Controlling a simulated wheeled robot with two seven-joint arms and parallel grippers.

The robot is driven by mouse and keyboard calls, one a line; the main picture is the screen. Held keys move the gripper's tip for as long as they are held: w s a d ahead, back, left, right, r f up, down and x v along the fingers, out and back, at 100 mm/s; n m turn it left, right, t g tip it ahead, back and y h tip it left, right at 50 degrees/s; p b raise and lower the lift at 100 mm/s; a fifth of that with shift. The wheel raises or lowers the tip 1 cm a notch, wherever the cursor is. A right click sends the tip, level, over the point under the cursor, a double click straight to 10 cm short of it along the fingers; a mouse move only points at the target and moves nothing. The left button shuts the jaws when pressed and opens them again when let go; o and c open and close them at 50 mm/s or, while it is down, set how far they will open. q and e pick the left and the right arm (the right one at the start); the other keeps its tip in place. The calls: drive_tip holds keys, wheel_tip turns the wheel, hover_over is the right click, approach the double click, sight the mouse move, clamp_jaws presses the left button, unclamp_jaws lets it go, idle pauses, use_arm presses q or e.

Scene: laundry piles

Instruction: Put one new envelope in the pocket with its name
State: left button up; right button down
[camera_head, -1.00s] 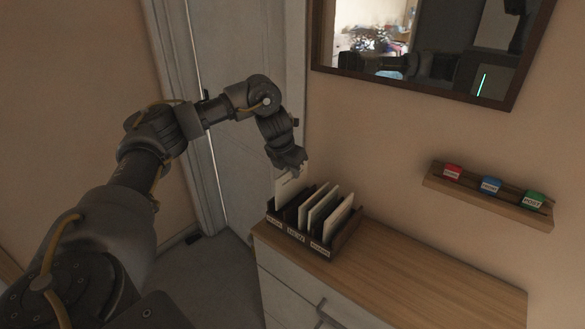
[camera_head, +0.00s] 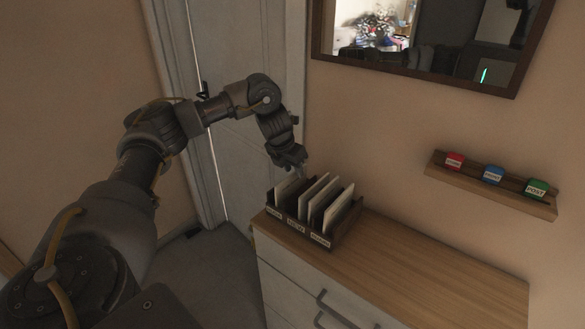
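A dark letter holder (camera_head: 345,238) with labelled pockets stands at the left end of the wooden-topped dresser. Its middle label reads NEW (camera_head: 296,226); the left and right labels are too small to read surely. A pale envelope (camera_head: 286,189) sits low in the left pocket. More pale envelopes stand upright in the middle (camera_head: 318,194) and right (camera_head: 339,208) pockets. My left gripper (camera_head: 299,166) is just above the back of the left pocket, near the top of its envelope. Its fingers are too small and dark to show whether they are open. My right gripper is not in view.
A wooden wall shelf (camera_head: 480,186) holds red (camera_head: 454,161), blue (camera_head: 492,174) and green (camera_head: 536,188) labelled items. A framed mirror (camera_head: 420,78) hangs above. The dresser top (camera_head: 420,275) is clear right of the holder. A door (camera_head: 245,55) is behind my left arm.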

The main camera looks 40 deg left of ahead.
use_arm(q)
drive_tip(key=shift+s+r, duration=0.1)
drive_tip(key=shift+r, duration=0.25)
drive_tip(key=p+v, duration=0.2)
drive_tip(key=v, duration=0.8)
idle(0.6)
